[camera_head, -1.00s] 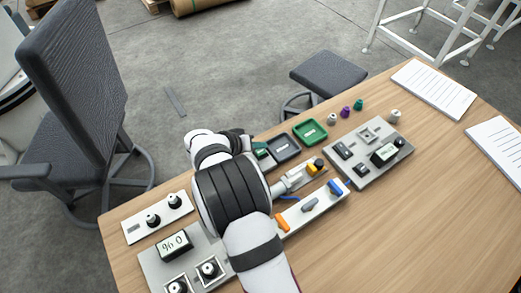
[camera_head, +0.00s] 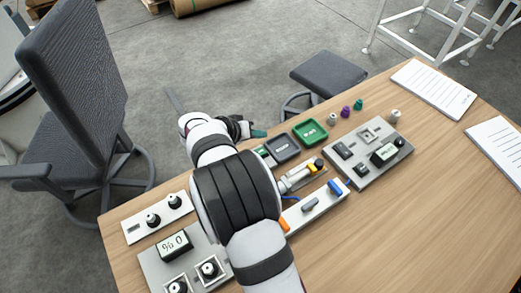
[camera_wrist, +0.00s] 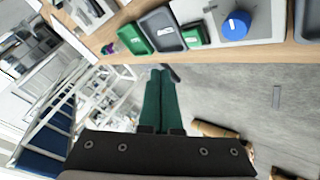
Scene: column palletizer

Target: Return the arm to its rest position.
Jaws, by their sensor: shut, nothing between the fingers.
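My gripper (camera_head: 259,133) has green fingers and shows beyond my white and black arm, above the far edge of the wooden table (camera_head: 400,215). In the wrist view the two green fingers (camera_wrist: 160,98) lie side by side, shut with nothing between them. They point toward the table edge, with floor behind them. My arm reaches across the left half of the table and hides part of the panels beneath it.
A green tray (camera_head: 310,132) and a dark grey tray (camera_head: 282,147) lie near the gripper. Control panels (camera_head: 365,155) and a switch strip (camera_head: 318,205) stand nearby. An office chair (camera_head: 75,80) is at left, a stool (camera_head: 328,73) behind. The table's right front is clear.

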